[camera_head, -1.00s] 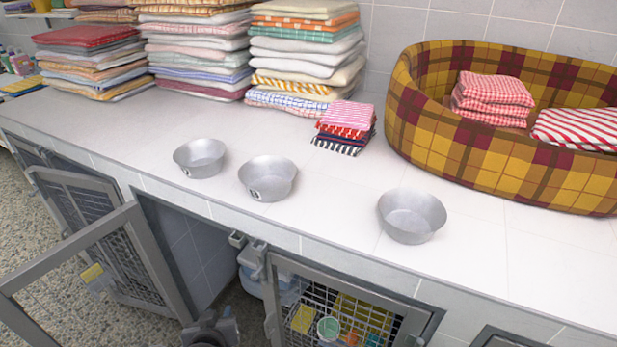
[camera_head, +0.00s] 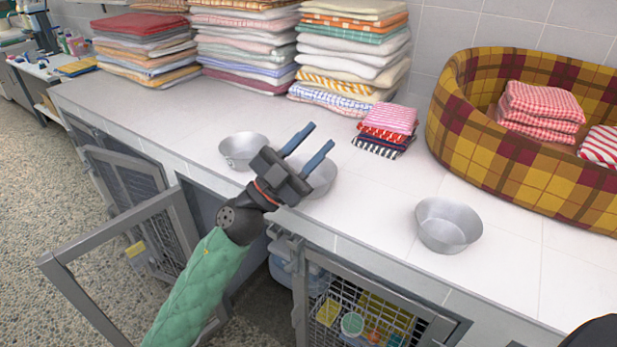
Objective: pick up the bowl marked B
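Three grey metal bowls stand on the white tiled counter (camera_head: 400,190): a left bowl (camera_head: 236,150), a middle bowl (camera_head: 322,182) and a right bowl (camera_head: 449,226). I cannot read a letter B on any of them now. My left gripper (camera_head: 309,148) is open and empty, with its two blue fingers apart. It appears over the middle bowl, hiding much of it and the right edge of the left bowl. I cannot tell whether it touches either. My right gripper is not in view.
Towel stacks (camera_head: 350,50) line the back. A small folded pile (camera_head: 386,128) lies behind the bowls. A plaid pet bed (camera_head: 520,160) with folded towels fills the back right. Below the counter, a kennel door (camera_head: 120,250) stands open. The counter around the right bowl is clear.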

